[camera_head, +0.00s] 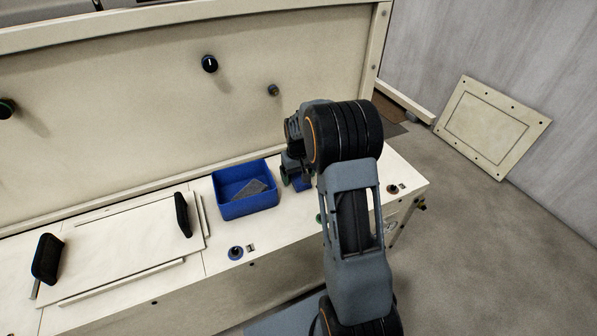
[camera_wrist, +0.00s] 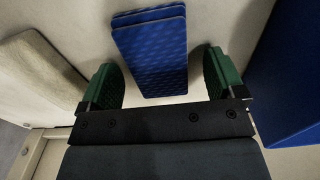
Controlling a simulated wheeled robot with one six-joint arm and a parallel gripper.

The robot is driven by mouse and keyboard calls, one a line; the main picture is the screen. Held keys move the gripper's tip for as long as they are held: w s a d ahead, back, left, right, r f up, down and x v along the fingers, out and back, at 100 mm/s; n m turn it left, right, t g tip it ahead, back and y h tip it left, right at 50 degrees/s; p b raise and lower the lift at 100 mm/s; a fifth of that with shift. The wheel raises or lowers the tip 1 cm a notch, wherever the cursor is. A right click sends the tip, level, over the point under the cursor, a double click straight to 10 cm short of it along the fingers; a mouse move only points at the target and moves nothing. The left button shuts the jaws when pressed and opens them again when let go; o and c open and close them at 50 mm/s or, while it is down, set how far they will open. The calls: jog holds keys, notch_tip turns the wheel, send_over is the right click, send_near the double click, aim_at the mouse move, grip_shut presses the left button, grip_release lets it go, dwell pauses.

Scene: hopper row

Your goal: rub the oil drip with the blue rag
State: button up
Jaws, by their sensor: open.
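The blue rag (camera_wrist: 150,50) is a folded, patterned blue pad on the pale counter. In the wrist view it lies between the two green fingers of my gripper (camera_wrist: 163,78), with a gap on each side. My gripper is open and its fingers do not touch the rag. In the head view my gripper (camera_head: 297,178) is low over the counter, right of the blue bin, and a bit of the rag (camera_head: 301,186) shows beside it. My arm hides part of that spot. I cannot make out the oil drip in either view.
A blue bin (camera_head: 248,209) with a grey flat piece (camera_head: 249,190) inside stands close left of my gripper; its side fills the right of the wrist view (camera_wrist: 297,85). A panel (camera_head: 130,245) with two black handles lies further left. An upright wall with knobs (camera_head: 210,64) rises behind.

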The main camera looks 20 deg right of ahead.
jog(key=shift+c, duration=0.4)
jog(key=c, duration=0.9)
jog(key=o, duration=0.6)
jog(key=shift+r+p, duration=0.35)
jog(key=shift+p, duration=0.05)
jog(key=shift+c, duration=0.4)
jog(key=c, duration=0.6)
jog(key=shift+r, duration=0.1)
